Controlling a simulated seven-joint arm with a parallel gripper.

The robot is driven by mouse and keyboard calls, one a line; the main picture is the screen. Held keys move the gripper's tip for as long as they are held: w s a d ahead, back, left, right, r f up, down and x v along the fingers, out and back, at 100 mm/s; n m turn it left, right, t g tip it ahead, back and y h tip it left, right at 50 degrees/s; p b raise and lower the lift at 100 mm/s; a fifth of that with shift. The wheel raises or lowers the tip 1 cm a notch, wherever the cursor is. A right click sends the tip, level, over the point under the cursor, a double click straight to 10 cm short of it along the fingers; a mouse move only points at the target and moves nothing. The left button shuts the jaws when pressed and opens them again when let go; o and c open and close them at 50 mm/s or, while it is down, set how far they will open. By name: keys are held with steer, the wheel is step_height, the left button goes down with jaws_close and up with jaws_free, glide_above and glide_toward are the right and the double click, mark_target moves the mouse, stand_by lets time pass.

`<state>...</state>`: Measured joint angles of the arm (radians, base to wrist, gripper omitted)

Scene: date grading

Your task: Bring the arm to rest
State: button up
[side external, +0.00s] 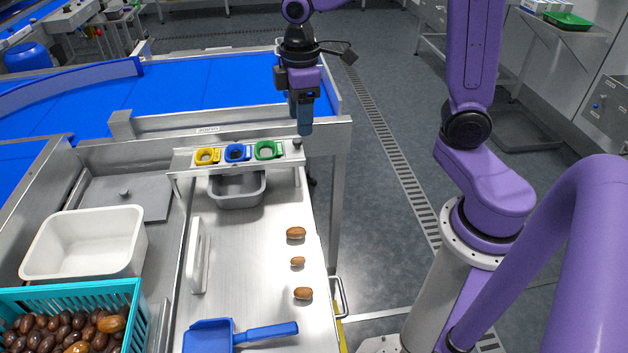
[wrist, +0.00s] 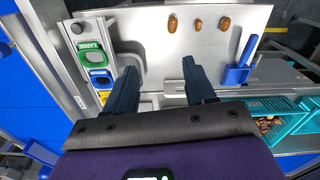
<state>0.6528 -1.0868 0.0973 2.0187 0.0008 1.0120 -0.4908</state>
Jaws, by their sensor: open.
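My gripper (side external: 304,118) hangs pointing down near the right end of the sizing shelf, above the work surface. In the wrist view its two fingers (wrist: 160,78) are spread apart with nothing between them. Three brown dates, an upper one (side external: 296,233), a small middle one (side external: 298,261) and a lower one (side external: 303,293), lie in a loose row on the pale work surface (side external: 250,290), apart from my gripper. They also show along the top of the wrist view, one of them at its right (wrist: 225,23).
Yellow (side external: 207,156), blue (side external: 237,153) and green (side external: 268,150) sizing rings sit on the shelf above a grey bin (side external: 238,190). A blue scoop (side external: 208,338), white tray (side external: 85,247) and teal crate (side external: 140,300) of dates stand nearby.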

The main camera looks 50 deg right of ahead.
steer(key=s+f+n, duration=0.2)
steer(key=s, duration=1.9)
steer(key=shift+s+a, duration=0.3)
steer(key=shift+a, duration=0.1)
